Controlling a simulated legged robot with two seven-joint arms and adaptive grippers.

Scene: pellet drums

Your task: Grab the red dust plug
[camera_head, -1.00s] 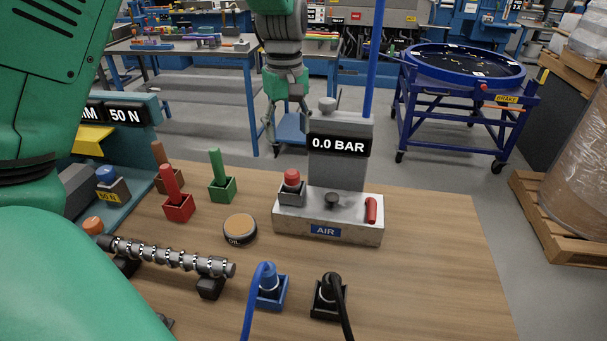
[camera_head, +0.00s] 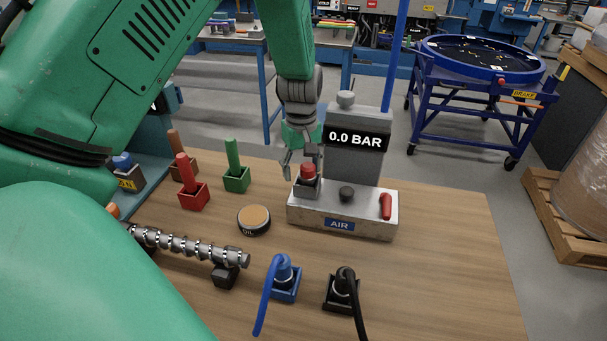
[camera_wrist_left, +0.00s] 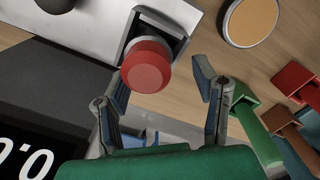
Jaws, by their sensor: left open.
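The red dust plug (camera_head: 308,171) sits upright in a dark square holder on the left end of the grey AIR block (camera_head: 300,213). My left gripper (camera_head: 302,158) is open just behind and above it, with one finger on the left of the plug and the other near its back. In the left wrist view the round red plug (camera_wrist_left: 147,70) lies close to the fingertips, nearer the left finger. The open fingers (camera_wrist_left: 163,82) have not closed on it. Contact cannot be told. My right gripper is not in view.
A tin (camera_head: 254,219), red (camera_head: 193,195) and green (camera_head: 236,180) holders and blue (camera_head: 284,281) and black (camera_head: 342,291) plugs stand nearby. The table's right side is clear.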

